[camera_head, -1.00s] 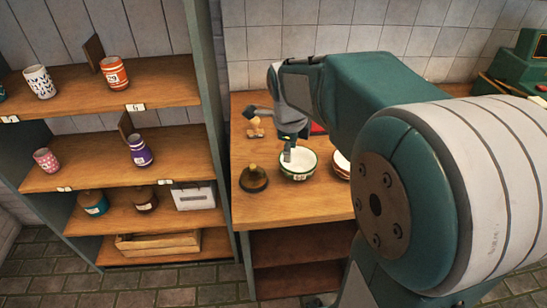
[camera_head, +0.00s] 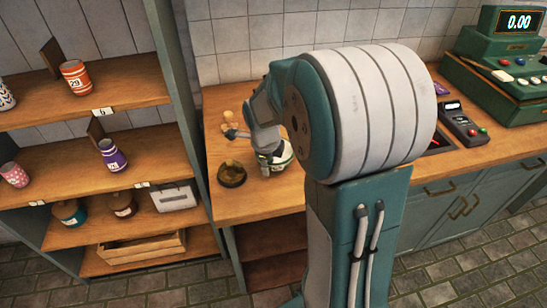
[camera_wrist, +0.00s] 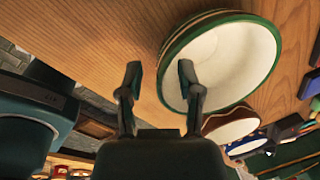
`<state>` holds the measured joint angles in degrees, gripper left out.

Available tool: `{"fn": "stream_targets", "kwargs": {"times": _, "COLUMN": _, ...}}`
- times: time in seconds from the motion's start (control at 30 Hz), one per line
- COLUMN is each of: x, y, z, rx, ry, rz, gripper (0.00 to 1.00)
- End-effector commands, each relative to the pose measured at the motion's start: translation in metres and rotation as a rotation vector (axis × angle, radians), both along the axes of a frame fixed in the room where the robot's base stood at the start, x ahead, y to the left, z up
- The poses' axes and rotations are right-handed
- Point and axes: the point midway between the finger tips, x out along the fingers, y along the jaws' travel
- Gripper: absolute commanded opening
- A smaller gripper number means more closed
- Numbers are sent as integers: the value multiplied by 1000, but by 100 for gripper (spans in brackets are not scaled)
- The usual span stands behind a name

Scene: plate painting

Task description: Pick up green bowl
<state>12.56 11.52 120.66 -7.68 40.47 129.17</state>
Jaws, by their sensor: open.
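The green bowl (camera_head: 286,155), white inside with a green rim, stands on the wooden counter and is partly hidden by my gripper (camera_head: 264,157) in the head view. The wrist view shows the bowl (camera_wrist: 236,58) large at the upper right. There my gripper (camera_wrist: 160,68) is open. Its right finger overlaps the inside of the bowl and its left finger is outside, so the bowl's near rim lies between them. I cannot tell whether either finger touches it.
A brown-rimmed bowl (camera_wrist: 230,122) is close beside the green one. A dark round object (camera_head: 231,174) is left of it on the counter (camera_head: 262,203). Shelves (camera_head: 130,90) with cups stand at left. A card terminal (camera_head: 464,124) and green register (camera_head: 505,75) are at right.

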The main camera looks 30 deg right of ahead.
Motion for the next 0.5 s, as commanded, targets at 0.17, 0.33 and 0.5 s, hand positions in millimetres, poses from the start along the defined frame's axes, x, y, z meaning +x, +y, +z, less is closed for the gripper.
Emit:
{"fn": "stream_targets", "kwargs": {"times": 0.17, "x": 0, "y": 1, "z": -3, "rx": -1, "ry": -1, "rz": 0, "gripper": 46}}
{"fn": "stream_targets", "kwargs": {"times": 0.33, "x": 0, "y": 1, "z": -3, "rx": -2, "ry": -1, "rz": 0, "gripper": 11}}
{"fn": "stream_targets", "kwargs": {"times": 0.5, "x": 0, "y": 1, "z": -3, "rx": -2, "ry": -1, "rz": 0, "gripper": 0}}
